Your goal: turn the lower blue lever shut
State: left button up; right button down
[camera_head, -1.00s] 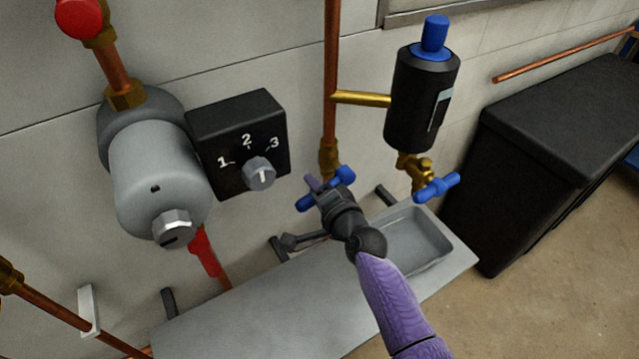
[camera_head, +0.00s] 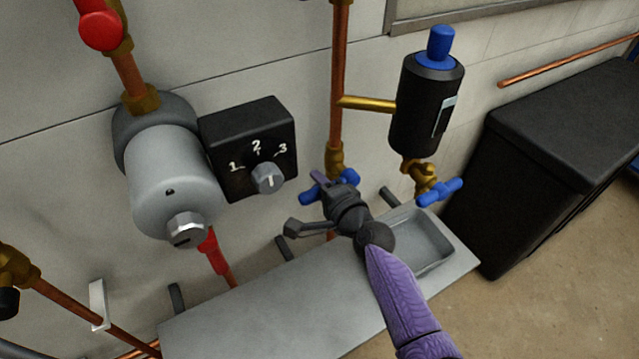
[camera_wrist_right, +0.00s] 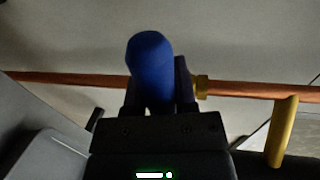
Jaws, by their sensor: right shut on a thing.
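The lower blue lever (camera_head: 308,195) sits on a brass valve at the lower part of the vertical copper pipe. Its two blue ends show on either side of my right gripper (camera_head: 329,188), which is shut on it. In the right wrist view the blue lever (camera_wrist_right: 150,65) stands between the fingers of the right gripper (camera_wrist_right: 158,90), one end toward the camera. The gripper hides the middle of the lever in the head view. The lever lies across the pipe, slightly tilted. My left gripper is not in view.
A second blue handle (camera_head: 439,192) is close by on the right, under a black cylinder (camera_head: 426,108). A grey shelf (camera_head: 270,310) with a shallow tray (camera_head: 425,262) lies below. A grey pump (camera_head: 172,185) and dial box (camera_head: 248,150) stand left; a black cabinet (camera_head: 550,150) stands right.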

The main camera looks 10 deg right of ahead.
jog(key=shift+r, duration=0.1)
jog(key=shift+c, duration=2.3)
grip_release()
jog(key=shift+o, duration=0.3)
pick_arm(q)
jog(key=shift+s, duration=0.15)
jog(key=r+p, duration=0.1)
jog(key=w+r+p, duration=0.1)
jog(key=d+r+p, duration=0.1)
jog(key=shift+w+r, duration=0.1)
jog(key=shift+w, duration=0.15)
pick_arm(e)
jog(key=v, duration=1)
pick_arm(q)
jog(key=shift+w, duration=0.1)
pick_arm(e)
jog(key=shift+w, duration=0.1)
